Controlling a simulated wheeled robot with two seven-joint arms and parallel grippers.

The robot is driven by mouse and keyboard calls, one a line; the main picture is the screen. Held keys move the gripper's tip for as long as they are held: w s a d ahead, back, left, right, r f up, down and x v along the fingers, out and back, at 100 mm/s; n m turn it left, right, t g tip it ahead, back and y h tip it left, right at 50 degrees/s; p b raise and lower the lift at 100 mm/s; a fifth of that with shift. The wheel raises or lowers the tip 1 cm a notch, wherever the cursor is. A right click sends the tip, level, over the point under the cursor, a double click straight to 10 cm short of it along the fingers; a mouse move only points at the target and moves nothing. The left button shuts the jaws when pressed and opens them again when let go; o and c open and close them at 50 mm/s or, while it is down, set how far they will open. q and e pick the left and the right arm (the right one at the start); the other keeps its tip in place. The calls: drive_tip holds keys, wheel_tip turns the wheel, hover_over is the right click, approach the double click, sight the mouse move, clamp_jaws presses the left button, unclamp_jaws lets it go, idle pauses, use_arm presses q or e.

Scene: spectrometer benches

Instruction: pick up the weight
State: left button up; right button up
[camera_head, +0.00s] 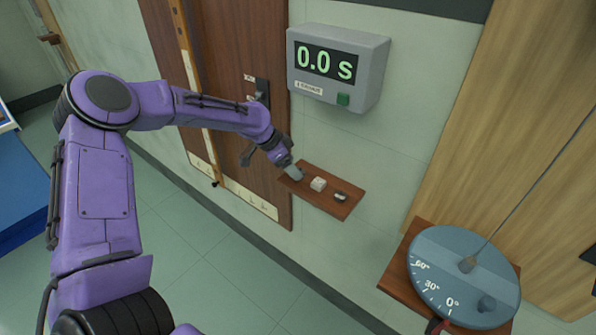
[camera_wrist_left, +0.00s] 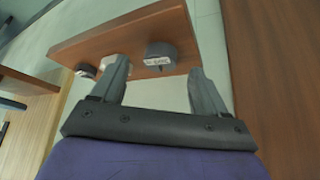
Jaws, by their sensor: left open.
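A small wooden shelf (camera_head: 335,208) on the wall holds small weights, and its board also shows in the left wrist view (camera_wrist_left: 95,45). In that view a dark round weight with a pale label (camera_wrist_left: 160,56) sits near the shelf edge, between and beyond my open fingers. A paler piece, partly behind one finger, and another dark one (camera_wrist_left: 86,71) sit farther left. In the head view I see a whitish weight (camera_head: 318,184) and a dark one (camera_head: 340,196). My left gripper (camera_head: 294,171) is open at the shelf's left end, holding nothing. My right gripper is out of view.
A grey timer box (camera_head: 338,66) reading 0.0 s hangs above the shelf. A blue dial (camera_head: 465,275) with a rod is at lower right. The floor (camera_head: 190,235) below is clear.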

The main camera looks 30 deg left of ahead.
use_arm(q)
drive_tip(key=x, duration=0.3)
drive_tip(key=shift+w+r, duration=0.1)
drive_tip(key=shift+w, duration=0.15)
drive_tip(key=shift+s+d+r, duration=0.1)
drive_tip(key=shift+s, duration=0.15)
drive_tip(key=shift+c, duration=1)
drive_tip(key=c, duration=1)
drive_tip(key=shift+c, duration=0.4)
drive_tip(key=shift+w+r, duration=0.1)
